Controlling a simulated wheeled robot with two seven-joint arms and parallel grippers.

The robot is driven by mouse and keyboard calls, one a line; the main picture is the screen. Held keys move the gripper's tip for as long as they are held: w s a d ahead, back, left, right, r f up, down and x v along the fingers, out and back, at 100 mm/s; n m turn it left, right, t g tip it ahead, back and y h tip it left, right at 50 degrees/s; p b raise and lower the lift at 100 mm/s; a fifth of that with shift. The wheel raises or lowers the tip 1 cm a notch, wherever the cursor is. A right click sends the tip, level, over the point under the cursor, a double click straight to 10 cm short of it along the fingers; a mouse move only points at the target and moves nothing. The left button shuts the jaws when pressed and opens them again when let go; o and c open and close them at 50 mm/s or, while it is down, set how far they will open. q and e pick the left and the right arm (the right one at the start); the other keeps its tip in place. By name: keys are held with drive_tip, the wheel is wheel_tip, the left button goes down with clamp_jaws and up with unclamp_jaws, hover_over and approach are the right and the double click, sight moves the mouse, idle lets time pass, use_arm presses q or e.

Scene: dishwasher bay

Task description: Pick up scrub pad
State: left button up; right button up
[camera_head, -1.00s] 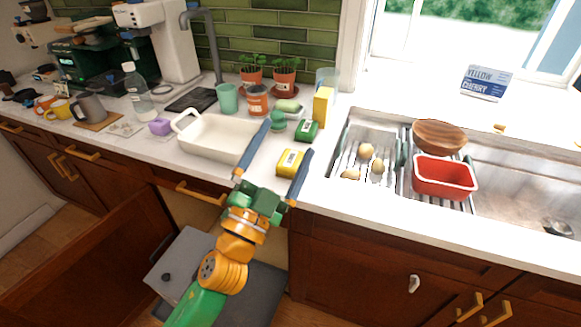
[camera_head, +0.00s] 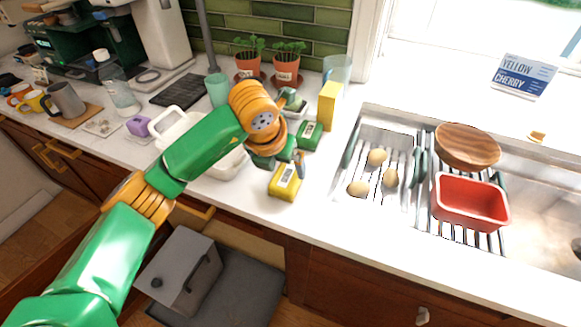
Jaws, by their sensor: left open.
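No single item is clearly marked as the scrub pad. A yellow block with a white label (camera_head: 285,183) lies near the counter's front edge, and a green block with a white label (camera_head: 309,135) lies behind it. A plain yellow block (camera_head: 329,105) stands upright further back. My left gripper (camera_head: 291,163) is open, right above and behind the labelled yellow block. One blue-grey fingertip shows near that block's right back corner; the wrist hides much of the rest. I cannot tell if it touches the block. My right gripper is not in view.
A white baking dish (camera_head: 223,166) is partly hidden under my left arm. Potted plants (camera_head: 285,69) and a green cup (camera_head: 217,90) stand behind.

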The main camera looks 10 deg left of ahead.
sight(287, 176)
use_arm(q)
drive_tip(key=shift+d+f+p, duration=0.4)
drive_tip(key=shift+f+p, duration=0.4)
drive_tip(key=shift+p, duration=0.15)
drive_tip(key=x, duration=0.3)
drive_tip(key=shift+w, duration=0.2)
drive_tip(key=shift+w+f, duration=0.25)
drive_tip(key=shift+f, duration=0.1)
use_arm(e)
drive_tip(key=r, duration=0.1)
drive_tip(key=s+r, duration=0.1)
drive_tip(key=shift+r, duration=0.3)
use_arm(q)
drive_tip(key=shift+s+r, duration=0.1)
drive_tip(key=shift+s, duration=0.1)
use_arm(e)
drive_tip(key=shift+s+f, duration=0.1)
use_arm(q)
drive_tip(key=shift+w+f, duration=0.1)
drive_tip(key=shift+f, duration=0.1)
drive_tip(key=shift+c, duration=0.2)
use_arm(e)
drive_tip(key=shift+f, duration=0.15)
